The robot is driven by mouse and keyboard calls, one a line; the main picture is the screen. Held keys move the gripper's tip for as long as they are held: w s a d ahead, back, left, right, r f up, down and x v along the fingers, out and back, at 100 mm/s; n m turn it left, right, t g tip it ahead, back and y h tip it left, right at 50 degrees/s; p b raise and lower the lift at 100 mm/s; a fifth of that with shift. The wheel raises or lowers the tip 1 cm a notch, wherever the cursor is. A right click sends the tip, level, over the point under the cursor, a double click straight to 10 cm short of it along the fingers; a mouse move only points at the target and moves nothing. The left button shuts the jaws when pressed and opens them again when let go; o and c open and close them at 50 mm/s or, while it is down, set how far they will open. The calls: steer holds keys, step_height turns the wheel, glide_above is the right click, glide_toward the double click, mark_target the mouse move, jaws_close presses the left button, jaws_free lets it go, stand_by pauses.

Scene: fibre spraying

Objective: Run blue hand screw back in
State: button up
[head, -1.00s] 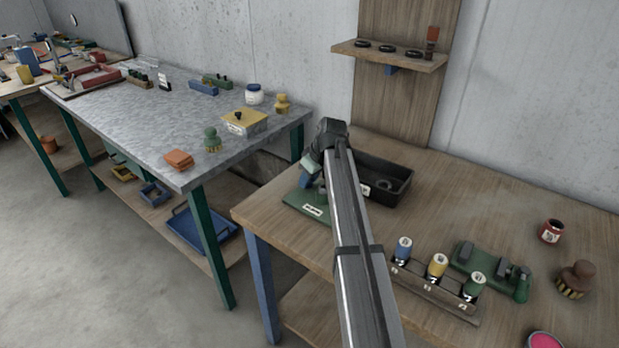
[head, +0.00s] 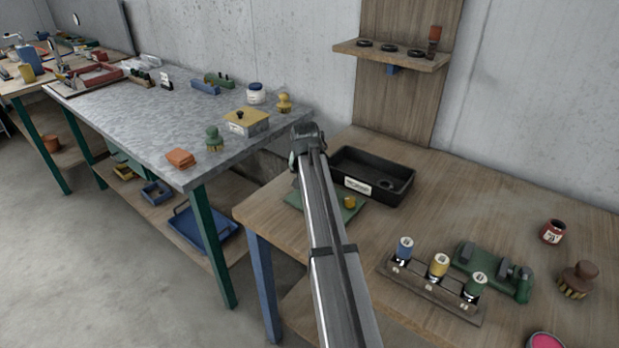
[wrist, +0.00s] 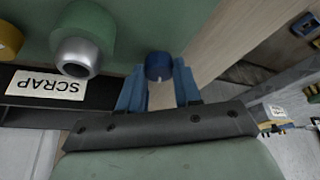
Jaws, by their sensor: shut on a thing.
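In the wrist view, my gripper (wrist: 158,70) has its two blue fingers around a blue hand screw (wrist: 158,64), one on each side of its round head. Any thread is hidden. Beside it is a green body with a bright metal collar (wrist: 76,56), and a yellow knob (wrist: 9,40) shows at the left edge. In the head view, the end of my arm is over the left part of the wooden bench, above a green plate (head: 356,212) with a yellow knob (head: 349,202). My arm hides the fingers and the blue screw there.
A black tray (head: 400,192) stands right behind the green plate; its label reads SCRAP in the wrist view (wrist: 46,85). A rack (head: 432,292) with blue, yellow and green bottles and a green fixture (head: 465,257) are further right. The bench's left edge is close.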

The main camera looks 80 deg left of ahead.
steer(key=shift+s+a+m+t, duration=0.1)
steer(key=shift+m+t, duration=0.6)
steer(key=shift+m, duration=1)
steer(key=o, duration=1)
steer(key=shift+o, duration=0.2)
steer(key=v, duration=1.4)
steer(key=shift+a, duration=0.2)
